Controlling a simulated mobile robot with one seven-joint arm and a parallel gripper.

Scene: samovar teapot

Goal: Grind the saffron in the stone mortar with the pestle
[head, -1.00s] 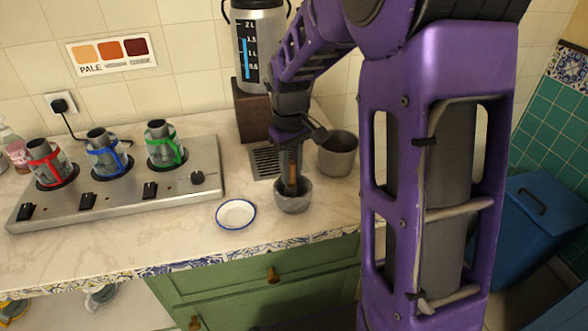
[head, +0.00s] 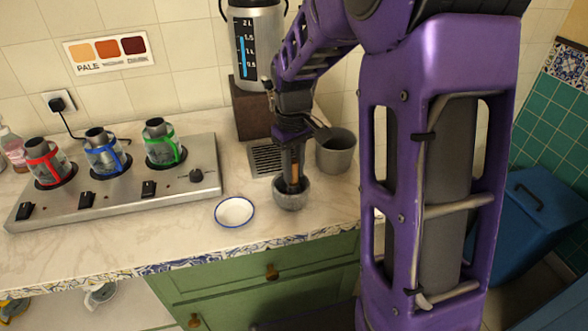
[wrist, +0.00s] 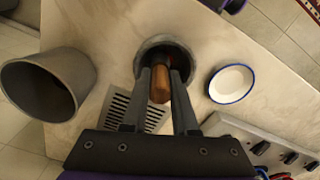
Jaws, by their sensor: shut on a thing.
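The grey stone mortar (head: 291,197) stands on the counter, to the right of a small white dish. The wooden pestle (wrist: 160,85) is upright in the mortar, its lower end inside the bowl. My gripper (head: 293,180) comes down from above and is shut on the pestle. In the wrist view my gripper (wrist: 161,80) has one finger on each side of the pestle, over the mortar (wrist: 178,46). A little dark red shows inside the mortar beside the pestle, but the saffron is not clear to see.
The white blue-rimmed dish (head: 234,212) looks empty. A grey pot (head: 336,152) stands close behind the mortar on the right. A metal drip grate (head: 266,160) lies behind it, below the steel urn (head: 259,40). A burner unit (head: 120,190) with three glasses is at left.

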